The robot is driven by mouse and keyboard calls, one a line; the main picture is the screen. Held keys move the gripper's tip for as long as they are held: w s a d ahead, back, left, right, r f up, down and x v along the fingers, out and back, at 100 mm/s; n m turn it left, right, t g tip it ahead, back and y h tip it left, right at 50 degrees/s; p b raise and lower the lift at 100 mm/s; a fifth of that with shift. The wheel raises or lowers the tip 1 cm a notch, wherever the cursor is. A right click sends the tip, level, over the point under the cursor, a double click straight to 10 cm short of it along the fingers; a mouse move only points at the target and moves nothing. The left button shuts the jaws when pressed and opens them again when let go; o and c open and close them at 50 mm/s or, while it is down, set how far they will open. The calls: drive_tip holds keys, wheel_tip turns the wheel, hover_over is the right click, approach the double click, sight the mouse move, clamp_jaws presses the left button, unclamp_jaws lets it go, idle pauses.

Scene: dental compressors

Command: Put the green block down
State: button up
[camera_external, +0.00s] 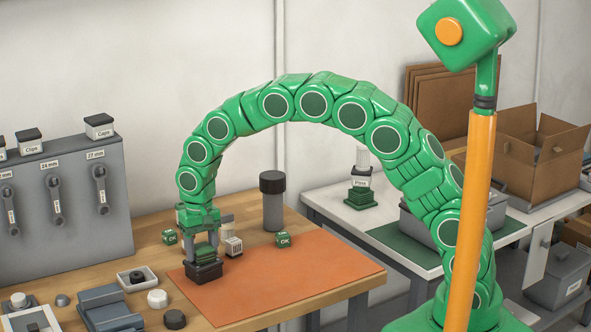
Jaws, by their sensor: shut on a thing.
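My gripper (204,250) is at the lower end of the green arm, over the left part of the orange mat (262,284). It is shut on a green block (206,251), held directly above a small black box (204,271) on the mat. The block's lower edge meets the box's top in this view; I cannot tell whether it rests there. Two other green cubes marked OK are in view: one (283,239) at the mat's back edge and one (170,237) on the wood left of my gripper.
A small white-and-grey block (233,247) stands close right of my gripper. A dark grey cylinder (272,205) stands behind. Small parts and trays (137,279) crowd the front left. The mat's right half is clear.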

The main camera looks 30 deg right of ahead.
sight(202, 247)
drive_tip(key=shift+f, duration=0.1)
drive_tip(key=o, duration=1.1)
drive_tip(key=shift+o, duration=0.2)
wheel_tip(202, 247, up, 12)
